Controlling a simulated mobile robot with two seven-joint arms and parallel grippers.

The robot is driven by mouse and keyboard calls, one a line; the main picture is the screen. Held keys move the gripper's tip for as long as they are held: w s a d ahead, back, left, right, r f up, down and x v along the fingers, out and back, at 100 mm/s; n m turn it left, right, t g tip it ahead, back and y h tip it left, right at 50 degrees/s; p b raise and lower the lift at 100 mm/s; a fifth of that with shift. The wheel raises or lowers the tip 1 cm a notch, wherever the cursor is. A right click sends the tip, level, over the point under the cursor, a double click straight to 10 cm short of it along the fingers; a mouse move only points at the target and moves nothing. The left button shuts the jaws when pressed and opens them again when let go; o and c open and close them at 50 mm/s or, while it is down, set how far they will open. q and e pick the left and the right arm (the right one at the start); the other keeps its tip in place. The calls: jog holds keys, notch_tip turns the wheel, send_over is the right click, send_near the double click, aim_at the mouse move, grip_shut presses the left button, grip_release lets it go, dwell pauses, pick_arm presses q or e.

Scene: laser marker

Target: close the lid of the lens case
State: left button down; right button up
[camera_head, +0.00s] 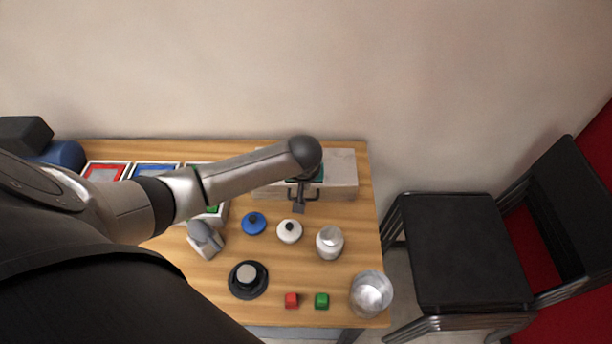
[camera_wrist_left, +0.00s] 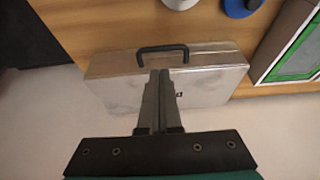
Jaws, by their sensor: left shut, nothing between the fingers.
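The lens case (camera_head: 341,171) is a silver box with a black handle at the back right of the table. Its lid looks down flat, though my arm hides part of the case in the head view. The case (camera_wrist_left: 212,83) shows in the wrist view with its handle (camera_wrist_left: 162,49) on the edge facing the table's middle. My left gripper (camera_head: 299,208) is over the case's handle side, its fingers together and empty. In the wrist view the fingertips (camera_wrist_left: 159,72) overlap the case just by the handle; I cannot tell whether they touch. My right gripper is not in view.
Coloured trays (camera_head: 105,171) lie left. Black chairs (camera_head: 455,255) stand right.

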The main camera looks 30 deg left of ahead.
pick_arm(q)
jog(key=s+p+v, duration=0.1)
jog(key=v, duration=0.7)
jog(key=shift+s+d+f, duration=0.25)
jog(key=shift+s+d, duration=0.1)
jog(key=shift+s, duration=0.05)
